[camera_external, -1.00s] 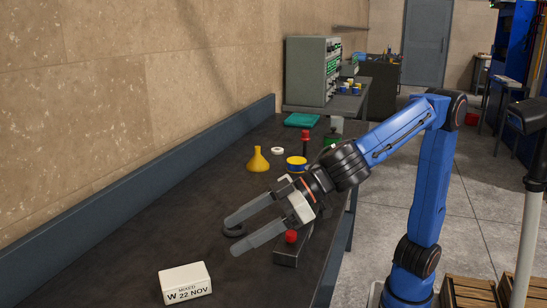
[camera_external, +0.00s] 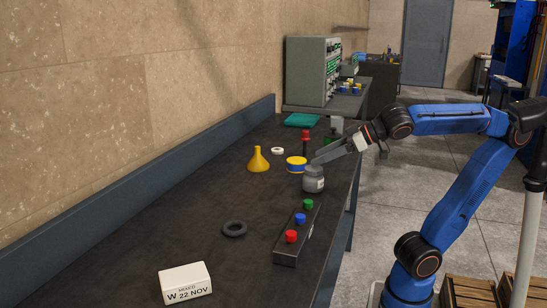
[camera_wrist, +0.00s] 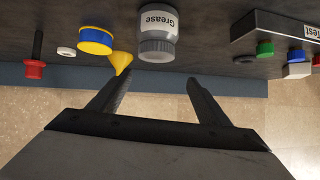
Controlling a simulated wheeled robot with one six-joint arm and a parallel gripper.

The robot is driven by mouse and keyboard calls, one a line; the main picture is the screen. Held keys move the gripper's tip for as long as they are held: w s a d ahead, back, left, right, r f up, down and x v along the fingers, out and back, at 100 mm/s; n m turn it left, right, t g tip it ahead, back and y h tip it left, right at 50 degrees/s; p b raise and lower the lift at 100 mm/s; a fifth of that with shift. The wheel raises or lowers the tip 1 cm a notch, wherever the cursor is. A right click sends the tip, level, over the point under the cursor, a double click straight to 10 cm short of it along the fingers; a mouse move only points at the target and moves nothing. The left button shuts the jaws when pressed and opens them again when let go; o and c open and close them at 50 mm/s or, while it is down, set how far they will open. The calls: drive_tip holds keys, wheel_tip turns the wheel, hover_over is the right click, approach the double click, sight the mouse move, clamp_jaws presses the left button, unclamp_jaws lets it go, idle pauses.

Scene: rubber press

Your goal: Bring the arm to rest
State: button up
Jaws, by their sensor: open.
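My gripper (camera_external: 350,158) is open and empty. In the external view it is raised near the bench's right edge, its fingers pointing left, above and beside the grey grease jar (camera_external: 313,179). In the wrist view the two fingers of my gripper (camera_wrist: 158,90) are spread wide with nothing between them. The jar labelled Grease (camera_wrist: 158,35) shows beyond the fingertips, apart from them. My blue arm is folded back to the right, with its forearm nearly level.
On the bench (camera_external: 130,235) stand a button box (camera_external: 288,255), a black ring (camera_external: 234,229), a white block (camera_external: 185,282), a yellow funnel (camera_external: 258,160), a blue-yellow tin (camera_external: 296,164) and a red-topped tool (camera_external: 305,143). The bench's front left is mostly clear.

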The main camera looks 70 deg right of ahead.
drive_tip(key=s+d+f, duration=0.1)
drive_tip(key=s+d, duration=0.1)
drive_tip(key=d, duration=0.1)
drive_tip(key=s+d+f+m+h, duration=0.1)
drive_tip(key=s+d+f, duration=0.1)
drive_tip(key=s+d, duration=0.1)
drive_tip(key=s+d+f+m, duration=0.1)
drive_tip(key=s+d, duration=0.2)
drive_tip(key=shift+s+d+f+h, duration=0.1)
drive_tip(key=shift+d+f+h, duration=0.2)
drive_tip(key=s+d+f+m+h, duration=0.1)
drive_tip(key=s+d+f+m, duration=0.1)
drive_tip(key=s+d+f, duration=0.45)
drive_tip(key=a+f+n+g, duration=0.1)
drive_tip(key=a+f+g, duration=0.1)
drive_tip(key=f, duration=0.4)
drive_tip(key=a+f+n+g+y, duration=0.1)
drive_tip(key=f+n+g, duration=0.1)
drive_tip(key=f+g, duration=0.3)
drive_tip(key=shift+s+a+f+n, duration=0.2)
drive_tip(key=shift+a+f+n, duration=0.15)
drive_tip(key=shift+f, duration=0.85)
